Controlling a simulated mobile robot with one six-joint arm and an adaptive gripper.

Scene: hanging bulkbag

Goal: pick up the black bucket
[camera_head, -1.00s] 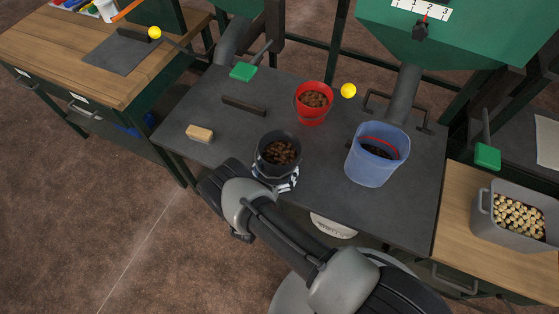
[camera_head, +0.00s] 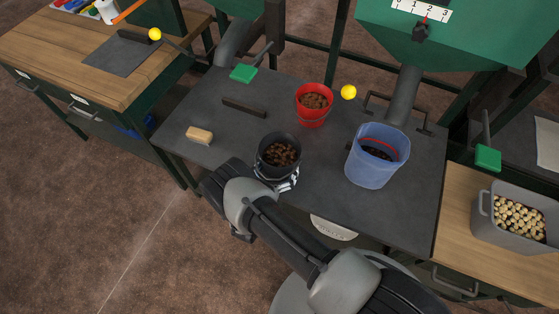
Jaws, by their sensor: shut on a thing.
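The black bucket (camera_head: 280,150) holds brown pellets and is upright near the front edge of the dark table. My gripper (camera_head: 281,179) is at the bucket's near side, shut on it. The fingertips are largely hidden by the bucket and my wrist. I cannot tell whether the bucket's base is clear of the table.
A red bucket (camera_head: 313,118) with brown pellets stands behind it. A translucent blue bucket (camera_head: 373,168) is to the right, below a chute. A brush (camera_head: 200,135) and a dark bar (camera_head: 244,107) lie left on the table (camera_head: 230,150). A grey bin (camera_head: 515,244) is far right.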

